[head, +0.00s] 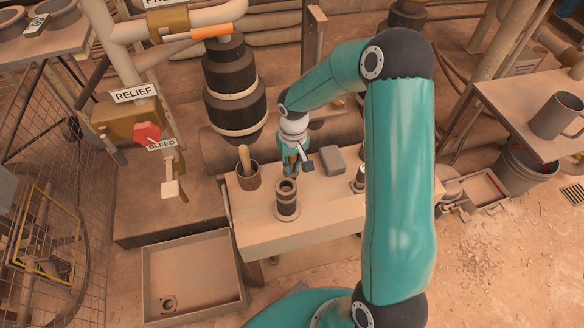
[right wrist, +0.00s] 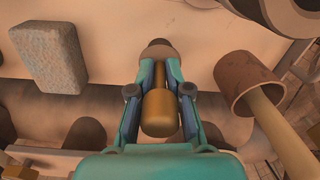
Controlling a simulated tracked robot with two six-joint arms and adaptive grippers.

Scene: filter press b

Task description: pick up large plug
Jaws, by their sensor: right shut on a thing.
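My right gripper (head: 293,168) points down over the pale bench behind the standing hollow socket. In the right wrist view, the fingers (right wrist: 158,85) are shut on the large plug, a brass-coloured piece (right wrist: 160,112) with a thick rounded end, a narrower shaft and a dark brown end at the far side. In the head view the plug is mostly hidden by the gripper. I cannot tell whether the plug touches the bench. My left gripper is not in view.
The hollow dark socket (head: 287,200) stands in front on the bench (head: 320,222). A cup (head: 248,180) with a wooden handle stands left; a grey block (head: 333,160) lies right. A large dark vessel (head: 232,85) stands behind. An open tray (head: 190,285) is at lower left.

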